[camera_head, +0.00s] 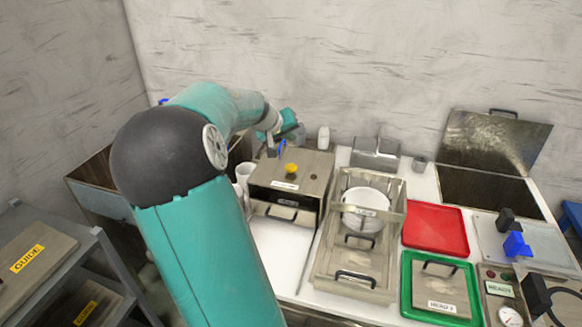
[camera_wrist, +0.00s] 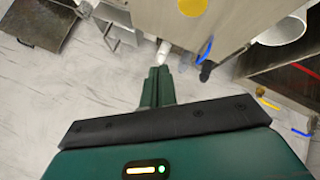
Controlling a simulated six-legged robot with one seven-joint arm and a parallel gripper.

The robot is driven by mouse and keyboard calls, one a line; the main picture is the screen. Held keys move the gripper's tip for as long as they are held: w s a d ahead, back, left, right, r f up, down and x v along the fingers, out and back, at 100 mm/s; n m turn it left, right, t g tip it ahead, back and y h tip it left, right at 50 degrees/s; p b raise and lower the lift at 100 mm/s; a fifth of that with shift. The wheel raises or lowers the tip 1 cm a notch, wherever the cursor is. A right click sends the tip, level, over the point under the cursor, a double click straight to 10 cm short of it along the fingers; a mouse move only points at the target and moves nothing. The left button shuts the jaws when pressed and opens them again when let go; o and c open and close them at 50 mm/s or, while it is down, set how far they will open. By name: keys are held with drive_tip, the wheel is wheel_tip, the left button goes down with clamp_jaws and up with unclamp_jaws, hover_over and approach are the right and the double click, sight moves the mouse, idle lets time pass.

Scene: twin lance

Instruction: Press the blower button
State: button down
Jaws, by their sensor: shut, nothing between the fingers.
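A round yellow button (camera_head: 291,169) sits on top of a metal box (camera_head: 315,165) at the back of the worktop. It also shows at the top edge of the wrist view (camera_wrist: 193,7). I cannot read a label that names it as the blower button. My gripper (camera_wrist: 160,72) is shut and empty, its green fingers together. In the head view it is behind the box, partly hidden by my arm, and apart from the button. A blue loop (camera_wrist: 205,50) shows beside the fingers in the wrist view.
A wall stands close behind the worktop.

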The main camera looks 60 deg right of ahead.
sight(289, 169)
drive_tip(key=shift+f, duration=3.95)
drive_tip(key=shift+f, duration=0.4)
drive_tip(key=shift+f, duration=0.5)
drive_tip(key=shift+r, duration=0.95)
drive_tip(key=shift+r, duration=0.1)
drive_tip(key=shift+r, duration=2.4)
